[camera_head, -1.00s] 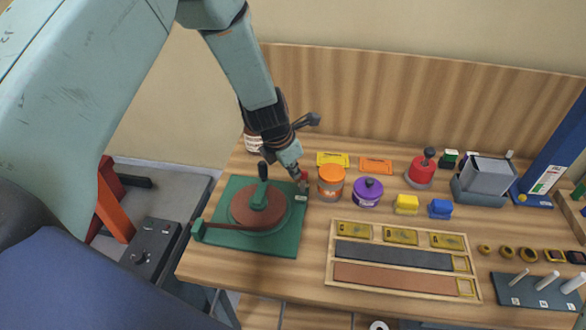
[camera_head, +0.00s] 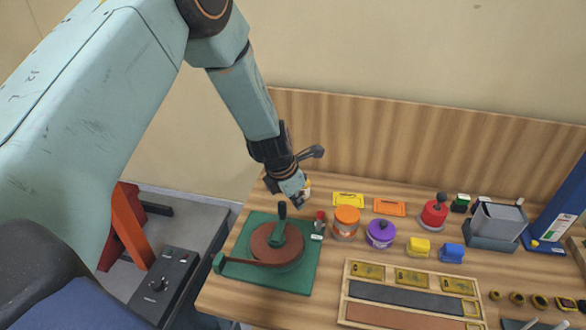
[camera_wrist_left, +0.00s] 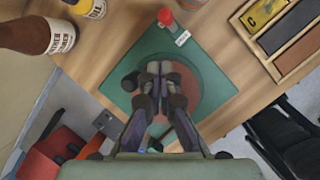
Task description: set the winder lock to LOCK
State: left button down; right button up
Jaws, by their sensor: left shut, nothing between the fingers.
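The winder has a green base plate (camera_head: 305,280) and a brown disc (camera_head: 262,242) with a dark-knobbed crank (camera_head: 282,212) on top. The winder lock is a small red-topped part (camera_head: 320,216) at the back right corner, beside a small pale label (camera_head: 317,237) whose text is too small to read. The lock also shows in the left wrist view (camera_wrist_left: 166,17). My left gripper (camera_head: 300,203) is shut and empty, above the back of the winder, left of the lock and apart from it. Its closed fingers (camera_wrist_left: 160,70) cover part of the disc. My right gripper is not in view.
An orange-lidded jar (camera_head: 346,220) and a purple-lidded jar (camera_head: 380,233) stand right of the lock. Yellow (camera_head: 348,199) and orange (camera_head: 389,207) packets lie behind them. A wooden tray (camera_head: 345,290) lies in front. A bottle (camera_wrist_left: 62,37) stands behind the winder.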

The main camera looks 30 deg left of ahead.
pick_arm(q)
jog(key=shift+w+a+r, duration=0.55)
jog(key=shift+a+r, duration=0.25)
jog(key=shift+r, duration=2.35)
jog(key=s+d+f+m, duration=0.1)
jog(key=s+f+m, duration=0.3)
jog(key=s, duration=0.1)
jog(key=s+d+f+m+g, duration=0.1)
jog(key=s+f+m, duration=0.3)
jog(key=s+f, duration=0.1)
jog(key=s+d+f+m, duration=0.1)
jog(key=s+f+m, duration=0.3)
jog(key=s+f, duration=0.1)
jog(key=shift+s+d+f+g+y, duration=0.2)
jog(key=shift+g+y, duration=0.1)
jog(key=shift+y, duration=0.1)
jog(key=s+d+f+m+g, duration=0.1)
jog(key=s+f+m, duration=0.1)
jog(key=s+m, duration=0.85)
jog(key=s+d+f+m+g, duration=0.1)
jog(key=s+f+m, duration=0.1)
jog(key=s+m, duration=0.8)
notch_tip(320, 180, down, 25)
jog(key=s+n+b, duration=0.2)
jog(key=n+b, duration=0.1)
jog(key=b, duration=2.2)
jog(key=shift+s, duration=0.3)
